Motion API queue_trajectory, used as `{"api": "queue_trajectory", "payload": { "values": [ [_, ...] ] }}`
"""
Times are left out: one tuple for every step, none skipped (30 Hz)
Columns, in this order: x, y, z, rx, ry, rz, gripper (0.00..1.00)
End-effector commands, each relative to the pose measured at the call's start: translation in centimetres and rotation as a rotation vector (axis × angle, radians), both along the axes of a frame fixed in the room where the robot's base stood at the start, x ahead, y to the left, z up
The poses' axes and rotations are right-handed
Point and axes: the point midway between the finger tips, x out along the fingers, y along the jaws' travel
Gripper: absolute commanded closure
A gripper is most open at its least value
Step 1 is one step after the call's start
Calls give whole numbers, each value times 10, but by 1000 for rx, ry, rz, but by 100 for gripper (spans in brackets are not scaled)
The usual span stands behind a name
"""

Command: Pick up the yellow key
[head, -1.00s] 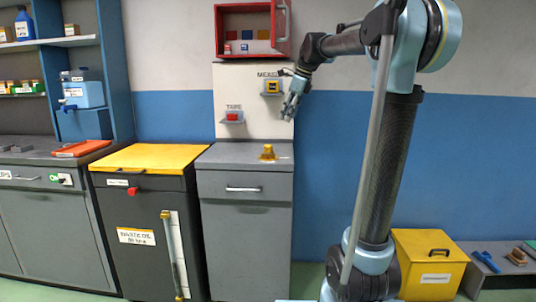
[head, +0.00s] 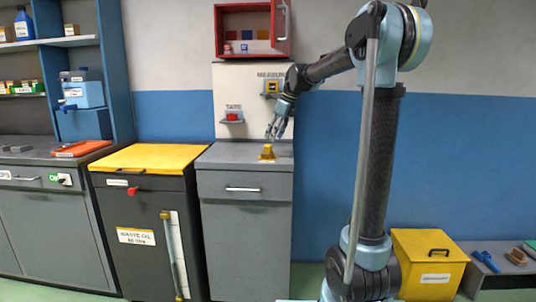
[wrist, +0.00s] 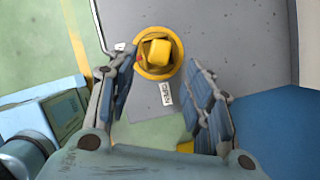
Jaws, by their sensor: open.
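The yellow key (head: 267,153) stands upright on the grey cabinet top (head: 225,155) in the head view. In the wrist view, the yellow key (wrist: 157,54) is seen from above, with a blocky grip on a round yellow base. A small white label with dark print (wrist: 165,93) lies beside it. My gripper (head: 275,133) is open and points down, just above the key. In the wrist view, the fingers of my gripper (wrist: 166,85) are spread, and the key shows beyond their tips, between their lines. Nothing is between the fingers.
An open red wall box (head: 250,30) hangs above the cabinet. A shelf with a red item (head: 232,117) and a shelf with a yellow tape measure (head: 271,87) are on the panel behind. A yellow-lidded waste oil bin (head: 150,158) stands to the left.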

Motion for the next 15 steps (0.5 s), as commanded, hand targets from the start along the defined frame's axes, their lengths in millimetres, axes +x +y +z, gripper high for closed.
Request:
{"api": "queue_trajectory", "payload": {
  "values": [
    [0,1,-3,0,0,0,53],
    [1,2,-4,0,0,0,53],
    [1,2,-6,0,0,0,53],
    [1,3,-7,0,0,0,53],
    [2,3,-8,0,0,0,53],
    [2,4,-11,0,0,1,53],
    [3,6,-14,0,0,1,53],
    [3,7,-18,0,0,1,53],
    [4,9,-23,0,0,2,53],
    [5,11,-27,0,0,2,53],
    [6,13,-31,0,0,3,53],
    [6,15,-36,0,0,3,53],
    [7,16,-39,0,0,3,53],
    [8,17,-43,0,0,2,53],
    [8,19,-46,0,-1,2,53]
  ]
}}
